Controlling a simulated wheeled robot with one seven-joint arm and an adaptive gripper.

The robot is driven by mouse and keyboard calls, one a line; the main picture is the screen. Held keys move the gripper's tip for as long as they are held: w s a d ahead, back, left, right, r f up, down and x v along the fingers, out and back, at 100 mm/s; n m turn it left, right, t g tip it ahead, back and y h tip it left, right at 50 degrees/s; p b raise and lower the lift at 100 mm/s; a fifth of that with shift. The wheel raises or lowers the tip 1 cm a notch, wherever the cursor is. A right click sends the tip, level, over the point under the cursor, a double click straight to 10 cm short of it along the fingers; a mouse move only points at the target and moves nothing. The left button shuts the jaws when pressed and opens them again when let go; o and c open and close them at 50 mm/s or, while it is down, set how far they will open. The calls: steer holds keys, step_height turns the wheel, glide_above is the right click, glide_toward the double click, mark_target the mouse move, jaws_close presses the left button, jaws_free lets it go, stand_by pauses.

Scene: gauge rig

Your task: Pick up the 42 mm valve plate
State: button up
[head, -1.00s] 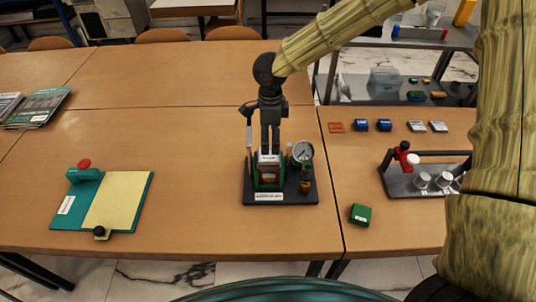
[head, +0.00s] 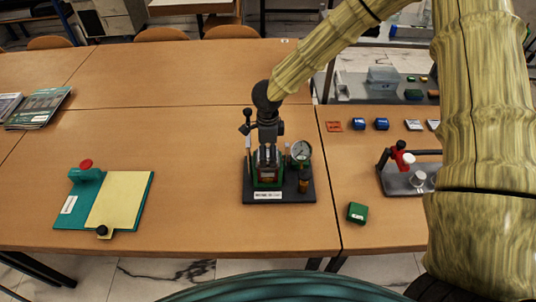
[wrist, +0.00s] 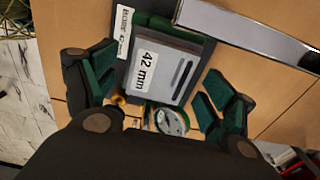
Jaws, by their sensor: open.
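The 42 mm valve plate (wrist: 160,75) is a grey block with a white "42 mm" label and dark slots, seen from above in the wrist view. It sits at the green fixture of the gauge rig (head: 310,188), a black base with a dial gauge (head: 301,151). My gripper (wrist: 158,92) is open, with one green-padded finger on each side of the plate. In the head view my gripper (head: 267,150) points down over the fixture and hides much of the plate. I cannot tell whether the pads touch it.
A black-knobbed lever (head: 247,128) stands close left of my gripper. A green block (head: 357,212) lies to the right of the rig. A teal board with a yellow sheet (head: 118,200) lies at left. A grey rack with a red clamp (head: 402,158) is at right. Table between is clear.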

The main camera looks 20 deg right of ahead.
steer(key=shift+c, duration=0.4)
steer(key=c, duration=1.1)
